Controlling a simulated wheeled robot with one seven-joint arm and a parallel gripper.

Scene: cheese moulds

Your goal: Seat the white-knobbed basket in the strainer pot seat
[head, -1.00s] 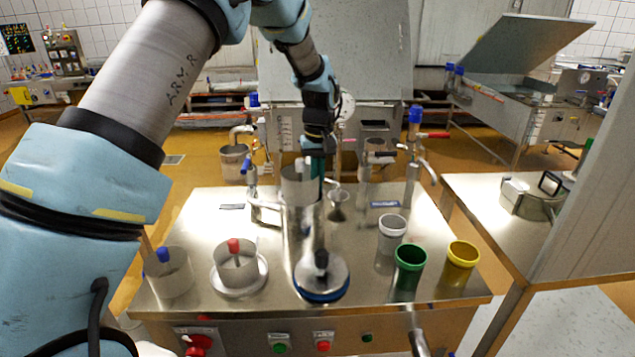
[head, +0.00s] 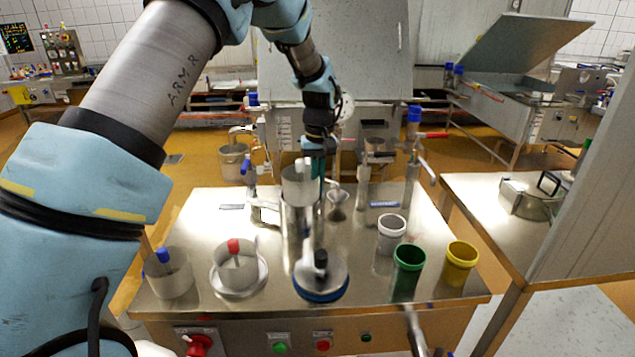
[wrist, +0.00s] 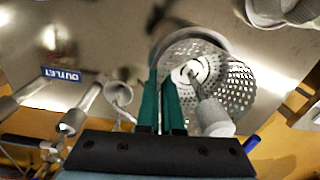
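The white-knobbed basket (head: 298,187) is a pale, perforated cup with a white knob, standing over the strainer pot (head: 296,220), a tall steel cylinder left of the table's middle. I cannot tell how deep the basket sits in it. In the wrist view the basket (wrist: 238,88) shows its holes and its knob on a post. My gripper (head: 318,172) points down at the basket's right side. In the wrist view its two teal fingers (wrist: 163,78) are close together at the basket's wall and look shut on it; the exact contact is hidden.
A blue-knobbed basket (head: 172,280) and a red-knobbed basket (head: 236,272) in a white dish stand at the front left. A round lid with a black knob (head: 320,283) lies in front of the pot. White (head: 391,235), green (head: 409,262) and yellow (head: 460,262) cups stand right. A funnel (head: 338,198) is behind.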

